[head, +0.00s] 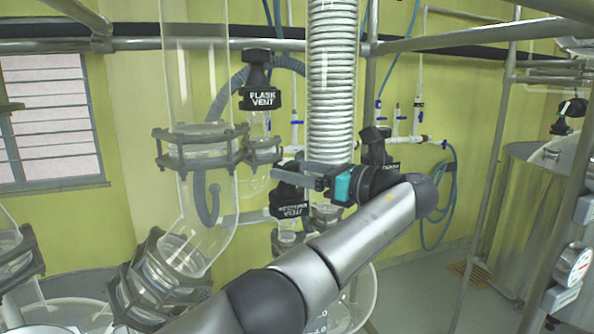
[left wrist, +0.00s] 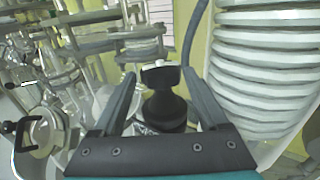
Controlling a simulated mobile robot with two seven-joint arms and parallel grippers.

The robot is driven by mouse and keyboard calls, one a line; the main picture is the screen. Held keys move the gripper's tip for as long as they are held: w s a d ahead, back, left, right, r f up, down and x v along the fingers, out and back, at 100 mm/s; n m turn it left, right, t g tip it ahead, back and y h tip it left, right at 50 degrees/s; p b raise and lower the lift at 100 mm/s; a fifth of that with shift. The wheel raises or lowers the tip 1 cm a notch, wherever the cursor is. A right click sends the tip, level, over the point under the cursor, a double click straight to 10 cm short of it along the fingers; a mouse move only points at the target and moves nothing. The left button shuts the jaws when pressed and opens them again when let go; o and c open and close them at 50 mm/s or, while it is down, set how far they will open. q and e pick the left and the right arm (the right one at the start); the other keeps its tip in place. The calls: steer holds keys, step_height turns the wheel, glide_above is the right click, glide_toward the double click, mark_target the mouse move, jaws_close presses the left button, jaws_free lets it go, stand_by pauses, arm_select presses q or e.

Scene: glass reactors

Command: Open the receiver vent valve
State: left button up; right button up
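My left gripper (head: 290,174) reaches in from the right end of my bent arm, fingers pointing left. In the left wrist view, its two fingers (left wrist: 159,74) stand apart. A black valve handle (left wrist: 165,105) with a pale top shows between them, with gaps on both sides; I cannot tell how far beyond the fingertips it is. In the head view, a black labelled valve (head: 290,208) sits just below the fingers, partly hidden by them. Its label is not clearly readable, and I cannot tell which valve is the receiver vent. My right gripper is not in view.
The black FLASK VENT valve (head: 260,97) stands above and left of the gripper. A ribbed coil column (head: 332,85) rises close behind it. Another black valve (head: 376,146) is behind my wrist. Clamped glass pipework (head: 203,215) stands to the left; a steel vessel (head: 540,200) stands right.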

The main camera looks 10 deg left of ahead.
arm_select(q)
steer(key=shift+o, duration=0.5)
steer(key=shift+r+m+t+h, duration=0.1)
steer(key=shift+m+t+h, duration=0.2)
steer(key=shift+m+t, duration=0.3)
steer(key=shift+s+m+t+h, duration=0.15)
steer(key=shift+m+t+h, duration=0.45)
steer(key=shift+t, duration=0.5)
steer(key=shift+t, duration=0.3)
